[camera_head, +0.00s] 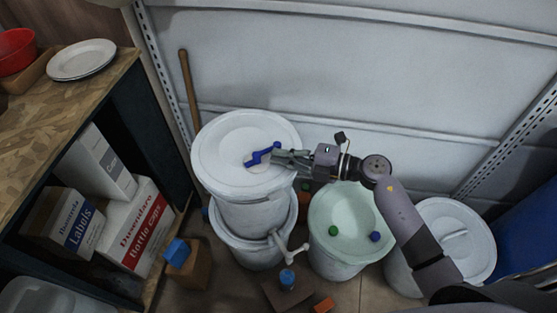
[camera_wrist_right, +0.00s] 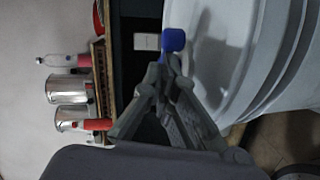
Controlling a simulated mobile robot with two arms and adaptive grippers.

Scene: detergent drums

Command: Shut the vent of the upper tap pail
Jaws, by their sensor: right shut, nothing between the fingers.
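The upper tap pail (camera_head: 245,205) is white and stands stacked on a lower white pail (camera_head: 238,250), with its round lid (camera_head: 222,145) facing up. A blue vent piece (camera_head: 256,158) lies on the lid right of its middle. In the right wrist view the blue piece (camera_wrist_right: 174,40) shows just beyond my fingertips. My right gripper (camera_head: 276,156) reaches in from the right over the lid. Its fingers (camera_wrist_right: 165,70) are shut and hold nothing; they are at or very near the blue piece, and I cannot tell whether they touch. My left gripper is out of view.
An open-looking pale green pail (camera_head: 335,215) with green and blue caps and a lidded white pail (camera_head: 470,240) stand to the right. A white tap (camera_head: 289,250) juts from the lower stack. A shelf with boxes (camera_head: 130,225) is at left; a wooden handle (camera_head: 188,90) leans behind.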

